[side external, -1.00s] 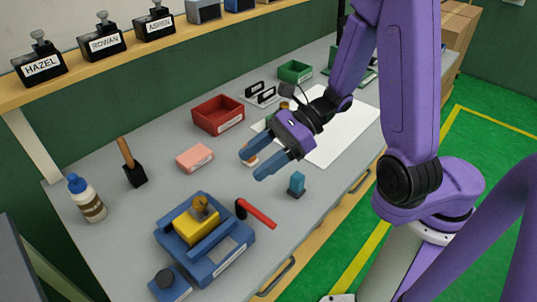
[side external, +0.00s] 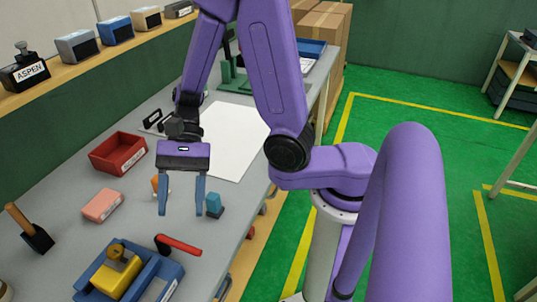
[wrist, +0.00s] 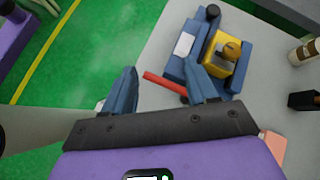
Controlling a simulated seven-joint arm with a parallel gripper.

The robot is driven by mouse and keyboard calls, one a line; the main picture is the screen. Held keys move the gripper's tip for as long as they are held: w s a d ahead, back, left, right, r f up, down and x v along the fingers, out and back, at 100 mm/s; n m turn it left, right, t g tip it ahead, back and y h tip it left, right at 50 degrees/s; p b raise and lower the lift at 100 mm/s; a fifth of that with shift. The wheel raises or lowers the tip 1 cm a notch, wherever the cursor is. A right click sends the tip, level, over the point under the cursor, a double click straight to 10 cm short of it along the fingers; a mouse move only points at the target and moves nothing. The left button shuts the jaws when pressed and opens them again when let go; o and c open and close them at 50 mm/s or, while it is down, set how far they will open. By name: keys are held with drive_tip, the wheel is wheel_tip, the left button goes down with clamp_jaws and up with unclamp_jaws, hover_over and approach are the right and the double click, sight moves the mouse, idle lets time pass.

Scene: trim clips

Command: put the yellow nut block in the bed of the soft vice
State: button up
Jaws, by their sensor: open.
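The yellow nut block (side external: 116,277), with a brass nut on top, sits in the bed of the blue soft vice (side external: 151,272), between its jaws. In the wrist view the yellow block (wrist: 214,55) also lies between the blue jaws of the vice (wrist: 175,68). The vice's red handle (side external: 180,245) points towards my gripper's side. My gripper (side external: 181,213) is open with nothing between its fingers. It is apart from the block, above the table beyond the vice. Its spread fingers (wrist: 160,75) show in the wrist view.
A small teal block (side external: 214,204) stands close to the right finger. A small orange piece (side external: 157,184) is partly hidden by the left finger. A pink block (side external: 102,205), red bin (side external: 119,152) and dark mallet (side external: 37,238) are to the left. A white sheet (side external: 228,140) lies behind.

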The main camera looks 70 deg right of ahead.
drive_tip(key=s+d+r+n+t+h, duration=0.1)
drive_tip(key=s+d+n+h, duration=0.3)
drive_tip(key=d+n, duration=0.3)
drive_tip(key=s+d+r+n+t+h, duration=0.1)
drive_tip(key=s+d+n+h, duration=0.4)
drive_tip(key=n, duration=1.1)
drive_tip(key=shift+s+d+r+t, duration=0.2)
drive_tip(key=shift+s+d+t, duration=0.6)
drive_tip(key=shift+s+d, duration=0.45)
